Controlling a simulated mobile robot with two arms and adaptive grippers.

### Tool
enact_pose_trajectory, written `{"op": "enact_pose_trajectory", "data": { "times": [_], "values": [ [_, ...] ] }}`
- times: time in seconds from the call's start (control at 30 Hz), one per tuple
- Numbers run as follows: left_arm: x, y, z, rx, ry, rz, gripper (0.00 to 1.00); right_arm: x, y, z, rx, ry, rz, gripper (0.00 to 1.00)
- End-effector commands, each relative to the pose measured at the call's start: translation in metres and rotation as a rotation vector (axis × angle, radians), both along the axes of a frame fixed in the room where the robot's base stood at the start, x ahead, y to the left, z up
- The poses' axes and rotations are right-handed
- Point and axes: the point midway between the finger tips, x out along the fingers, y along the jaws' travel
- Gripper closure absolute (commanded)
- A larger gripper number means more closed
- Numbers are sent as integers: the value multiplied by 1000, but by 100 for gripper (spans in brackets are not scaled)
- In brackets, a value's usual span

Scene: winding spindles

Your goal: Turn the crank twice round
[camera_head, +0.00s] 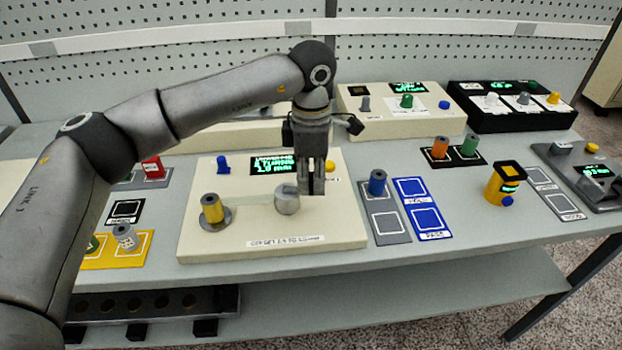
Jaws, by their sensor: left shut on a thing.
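The cream winding box (225,245) stands mid-table. The crank (287,199) shows as a grey rounded hub on its right half; its handle is hidden behind the fingers. My left gripper (313,188) points down just right of the hub, shut on the crank. A yellow spool (212,208) sits upright on a grey disc at the left of the box. A dark display (272,165) with green text is on the box behind the crank, partly covered by the gripper. My right gripper is not in view.
A blue spool (377,183) stands on a grey tray right of the box, beside blue pads (427,220). A yellow device (505,182) stands farther right. Other consoles (510,122) line the back.

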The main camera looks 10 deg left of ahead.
Motion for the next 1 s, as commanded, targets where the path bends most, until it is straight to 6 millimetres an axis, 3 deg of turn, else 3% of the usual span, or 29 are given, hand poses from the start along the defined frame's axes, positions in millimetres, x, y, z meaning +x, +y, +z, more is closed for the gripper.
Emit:
{"op": "enact_pose_trajectory", "data": {
  "times": [0.33, 0.87, 0.9, 1.0],
  "values": [
    [-7, 0, 1, -3, -1, -130, 100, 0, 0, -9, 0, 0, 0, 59],
    [-8, 0, 1, -2, 1, -148, 100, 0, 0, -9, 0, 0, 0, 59],
    [-8, 0, 1, -2, 1, -148, 77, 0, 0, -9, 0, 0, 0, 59],
    [-8, 0, 1, -1, 1, -148, 65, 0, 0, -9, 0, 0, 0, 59]
  ]
}}
